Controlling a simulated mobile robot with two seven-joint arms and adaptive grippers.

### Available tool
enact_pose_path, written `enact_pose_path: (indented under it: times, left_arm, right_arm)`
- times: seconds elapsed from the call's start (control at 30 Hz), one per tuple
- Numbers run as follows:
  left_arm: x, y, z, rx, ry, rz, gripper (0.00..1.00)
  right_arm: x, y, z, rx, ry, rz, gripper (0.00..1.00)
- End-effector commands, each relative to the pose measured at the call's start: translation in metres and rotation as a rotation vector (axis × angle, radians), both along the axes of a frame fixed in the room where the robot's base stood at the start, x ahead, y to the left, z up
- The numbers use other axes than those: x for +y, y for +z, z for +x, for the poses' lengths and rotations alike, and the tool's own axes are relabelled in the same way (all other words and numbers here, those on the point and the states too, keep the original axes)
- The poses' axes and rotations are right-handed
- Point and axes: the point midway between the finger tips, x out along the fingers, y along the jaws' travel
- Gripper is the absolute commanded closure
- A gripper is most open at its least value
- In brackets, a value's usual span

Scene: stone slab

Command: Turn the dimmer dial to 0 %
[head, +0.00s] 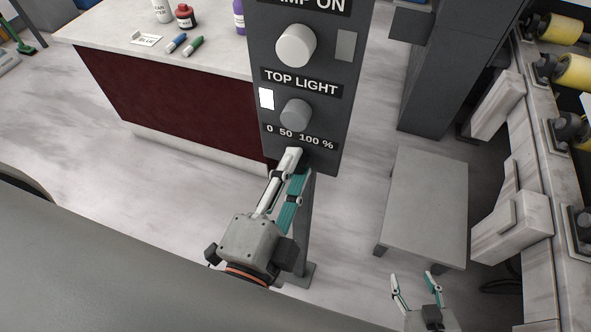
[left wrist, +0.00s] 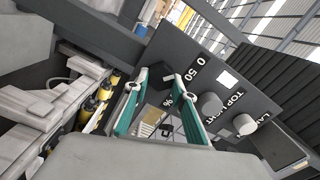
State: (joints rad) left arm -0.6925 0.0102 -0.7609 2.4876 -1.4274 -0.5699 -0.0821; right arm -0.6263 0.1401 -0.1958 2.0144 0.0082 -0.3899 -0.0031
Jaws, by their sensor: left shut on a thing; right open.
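A dark panel (head: 345,110) stands upright ahead and carries the label "0 50 100 %" (head: 300,136). Below this label, my left gripper (head: 299,160) reaches up to the panel's lower end. In the left wrist view, a dark, block-like dimmer dial (left wrist: 172,75) sits between its fingertips, beside the "0 50" marks, and the gripper is shut on it. The fingers mostly hide the dial in the head view, and I cannot read its setting. My right gripper (head: 416,287) is open and empty at the lower right, away from the panel.
Above the scale are a grey round knob (head: 296,114), a lit white square (head: 266,98), the "TOP LIGHT" label and a paler knob (head: 296,46). A counter (head: 110,38) with bottles and markers stands left. A low grey table (head: 425,200) and roller machinery stand right.

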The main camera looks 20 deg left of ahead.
Motion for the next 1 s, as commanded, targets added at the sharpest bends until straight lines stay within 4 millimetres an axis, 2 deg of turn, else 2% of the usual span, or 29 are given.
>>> enact_pose_path:
  times: [0.33,0.93,0.97,1.0]
  left_arm:
    - [0.0016,0.0005,0.0003,0.006,0.004,-0.160,0.96]
    - [0.0014,0.0011,0.0001,0.007,0.002,-0.198,0.96]
    - [0.0013,0.0011,0.0001,0.007,0.002,-0.198,0.70]
    - [0.0013,0.0011,0.0001,0.007,0.002,-0.197,0.59]
  right_arm:
    - [0.0002,-0.0007,0.0023,-0.006,0.002,-0.002,0.49]
    - [0.0019,-0.0060,-0.0056,0.010,0.005,-0.001,0.49]
    - [0.0018,-0.0063,-0.0058,0.011,0.005,-0.002,0.49]
    - [0.0017,-0.0068,-0.0061,0.012,0.004,-0.002,0.49]
